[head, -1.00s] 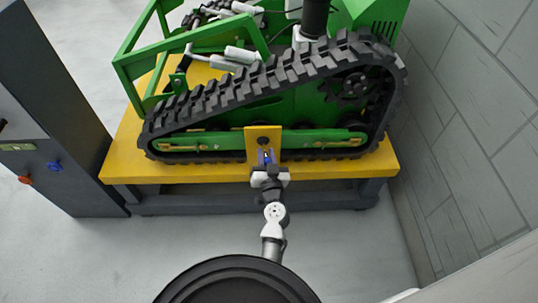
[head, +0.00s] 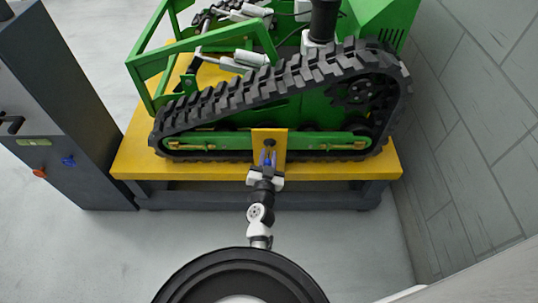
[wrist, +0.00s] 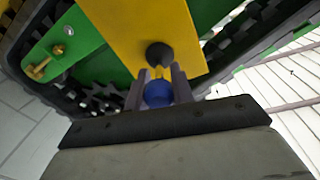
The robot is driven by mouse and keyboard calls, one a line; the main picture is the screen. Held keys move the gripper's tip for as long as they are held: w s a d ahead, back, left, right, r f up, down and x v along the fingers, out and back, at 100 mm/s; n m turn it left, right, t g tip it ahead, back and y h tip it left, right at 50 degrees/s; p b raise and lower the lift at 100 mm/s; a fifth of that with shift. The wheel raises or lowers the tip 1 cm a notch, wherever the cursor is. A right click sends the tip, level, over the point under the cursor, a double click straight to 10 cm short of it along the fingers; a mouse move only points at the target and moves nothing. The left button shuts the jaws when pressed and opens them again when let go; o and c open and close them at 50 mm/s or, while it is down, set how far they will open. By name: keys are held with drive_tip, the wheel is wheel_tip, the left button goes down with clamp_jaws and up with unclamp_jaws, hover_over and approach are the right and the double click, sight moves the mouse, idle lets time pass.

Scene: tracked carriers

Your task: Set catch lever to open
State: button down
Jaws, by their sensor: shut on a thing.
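The catch lever sits on an upright yellow plate (head: 259,148) in front of the green machine's near track. Its dark pivot (wrist: 159,54) shows in the wrist view, and its blue grip (wrist: 158,93) lies just below that, between my fingers. In the head view the lever is mostly hidden by my gripper (head: 267,160), and it seems to hang down from the pivot. My gripper (wrist: 158,88) is shut on the blue grip, close in front of the plate. I cannot read any open or closed mark.
The tracked green machine (head: 290,105) stands on a yellow-topped bench (head: 345,172). A grey cabinet (head: 60,110) with a blue knob (head: 68,161) and a red knob (head: 39,173) stands at the left. A grey block wall (head: 465,140) bounds the right. Floor (head: 150,240) is clear at front left.

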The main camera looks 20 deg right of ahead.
sight(268, 144)
drive_tip(key=shift+a+r+p, duration=0.1)
drive_tip(key=shift+r+p, duration=0.05)
drive_tip(key=shift+p, duration=0.15)
drive_tip(key=shift+w+a+m+g+h+p, duration=0.4)
drive_tip(key=shift+m+g+h+p, duration=0.5)
drive_tip(key=shift+h+p, duration=0.35)
drive_tip(key=shift+w+a+m+g+h+p, duration=0.25)
drive_tip(key=shift+a+m+g+h+p, duration=0.2)
drive_tip(key=shift+m+g+h+p, duration=0.75)
drive_tip(key=shift+w+a+m+g+h+p, duration=0.4)
drive_tip(key=shift+m+h+p, duration=0.5)
drive_tip(key=shift+p, duration=0.75)
drive_tip(key=shift+h, duration=0.25)
drive_tip(key=c, duration=1.2)
unclamp_jaws()
drive_tip(key=shift+f, duration=0.2)
